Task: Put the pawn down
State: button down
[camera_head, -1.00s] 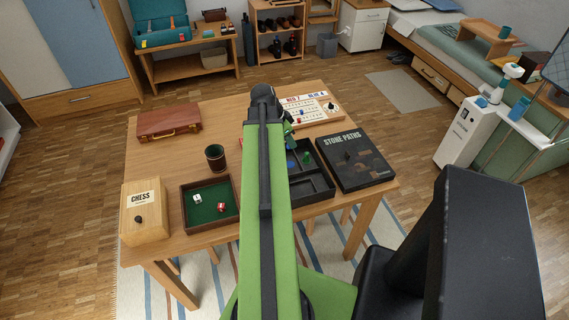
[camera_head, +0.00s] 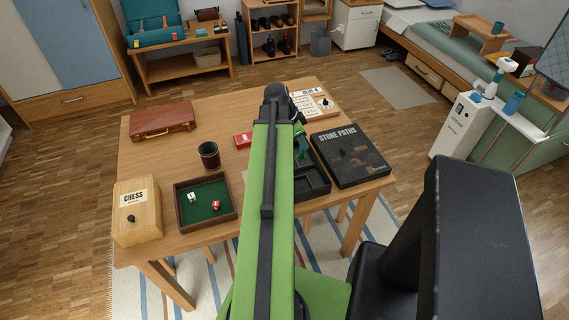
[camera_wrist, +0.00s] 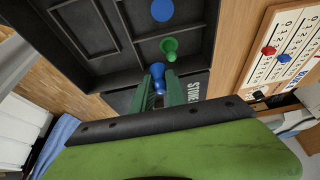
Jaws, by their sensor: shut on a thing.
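My gripper (camera_wrist: 159,88) shows in the wrist view with its two green fingers shut on a blue pawn (camera_wrist: 157,72). The held pawn is at the edge of the black compartmented tray (camera_wrist: 105,68); I cannot tell whether it touches the tray. A green pawn (camera_wrist: 169,48) is just beyond it in the tray, and a round blue piece (camera_wrist: 162,10) lies farther along. In the head view my arm hides much of the tray (camera_head: 312,180) and the blue pawn is hidden.
The Stone Paths box (camera_head: 348,158) lies right of the tray, with a score board (camera_head: 312,103) behind. A red box (camera_head: 243,140), dice cup (camera_head: 209,155), green-lined dice tray (camera_head: 207,213), chess box (camera_head: 138,212) and brown case (camera_head: 162,121) stand to the left. Bare tabletop lies between them.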

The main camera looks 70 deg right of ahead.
jog(key=w+f, duration=0.1)
jog(key=w+f+b, duration=0.1)
jog(key=w, duration=0.1)
jog(key=w+a+f+b, duration=0.1)
jog(key=w, duration=0.1)
jog(key=shift+w+f, duration=0.2)
jog(key=shift+f, duration=0.15)
jog(key=shift+w+a, duration=0.1)
jog(key=shift+w, duration=0.15)
notch_tip(320, 180, down, 4)
jog(key=b, duration=0.4)
jog(key=shift+f+b, duration=0.2)
jog(key=shift+b, duration=0.2)
jog(key=shift+r, duration=0.25)
jog(key=c, duration=1.3)
grip_release()
jog(key=p+v, duration=1.1)
jog(key=v, duration=0.1)
jog(key=shift+s+p, duration=0.1)
jog(key=shift+p, duration=0.2)
